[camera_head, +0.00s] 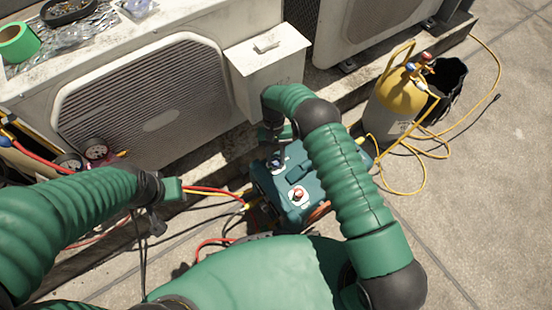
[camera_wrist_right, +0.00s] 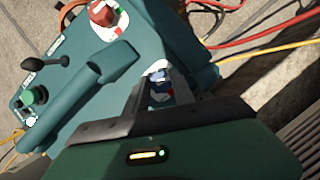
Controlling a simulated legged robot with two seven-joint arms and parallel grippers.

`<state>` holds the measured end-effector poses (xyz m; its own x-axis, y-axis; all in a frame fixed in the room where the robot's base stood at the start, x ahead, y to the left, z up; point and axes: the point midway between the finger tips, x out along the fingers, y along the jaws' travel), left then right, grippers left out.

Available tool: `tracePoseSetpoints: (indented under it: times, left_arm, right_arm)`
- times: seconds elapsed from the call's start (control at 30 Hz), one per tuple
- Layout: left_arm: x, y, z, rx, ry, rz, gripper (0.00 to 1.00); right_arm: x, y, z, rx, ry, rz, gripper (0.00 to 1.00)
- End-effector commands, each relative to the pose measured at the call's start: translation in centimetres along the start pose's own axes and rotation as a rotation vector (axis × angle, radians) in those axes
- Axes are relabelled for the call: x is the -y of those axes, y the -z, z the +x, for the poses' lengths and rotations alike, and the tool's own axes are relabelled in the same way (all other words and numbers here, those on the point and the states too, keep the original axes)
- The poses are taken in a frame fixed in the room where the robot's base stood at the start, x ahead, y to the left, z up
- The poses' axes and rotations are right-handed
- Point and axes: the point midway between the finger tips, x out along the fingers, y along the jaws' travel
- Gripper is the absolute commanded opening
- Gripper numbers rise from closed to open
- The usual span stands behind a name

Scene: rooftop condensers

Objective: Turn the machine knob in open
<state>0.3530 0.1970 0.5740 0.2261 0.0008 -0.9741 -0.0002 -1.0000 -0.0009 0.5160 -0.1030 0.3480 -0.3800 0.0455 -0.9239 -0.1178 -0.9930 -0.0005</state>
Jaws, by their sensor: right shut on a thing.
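The teal machine (camera_head: 288,187) stands on the ground below the condensers. A red knob (camera_head: 298,195) on a white dial sits on its top, and it also shows in the right wrist view (camera_wrist_right: 102,14). My right gripper (camera_wrist_right: 160,88) is shut on a blue knob (camera_wrist_right: 159,78) with a red and white dial around it. The blue knob also shows in the head view (camera_head: 277,161), under my right gripper (camera_head: 275,145), with the fingers partly hiding it. My left gripper (camera_head: 157,200) is left of the machine, apart from it; its fingers are unclear.
Red and yellow hoses (camera_head: 215,190) run to the machine's left side. A yellow gas cylinder (camera_head: 395,103) and a black bucket (camera_head: 446,84) stand at the right. Condensers (camera_head: 150,105) line the back. The paving at the right is mostly clear.

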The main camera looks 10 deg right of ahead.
Motion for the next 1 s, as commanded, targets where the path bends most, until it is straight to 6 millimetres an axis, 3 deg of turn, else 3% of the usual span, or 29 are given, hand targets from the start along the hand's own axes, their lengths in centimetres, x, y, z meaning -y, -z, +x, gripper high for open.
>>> tracePoseSetpoints:
  times: [0.3,0.83,0.87,1.0]
  left_arm:
    - [0.0,-0.05,0.24,0.0,0.0,0.0,0.36]
    - [0.0,-0.06,0.26,0.0,0.0,0.0,0.36]
    - [0.0,-0.06,0.26,0.0,0.0,0.0,0.36]
    - [0.0,-0.06,0.27,0.0,0.0,0.0,0.36]
  right_arm:
    - [0.35,-0.35,0.15,0.01,-0.042,-0.115,0.0]
    - [0.28,-0.42,0.21,0.013,-0.052,-0.135,0.0]
    - [0.28,-0.42,0.21,0.013,-0.052,-0.134,0.34]
    - [0.21,-0.29,0.15,0.009,-0.052,-0.134,0.52]
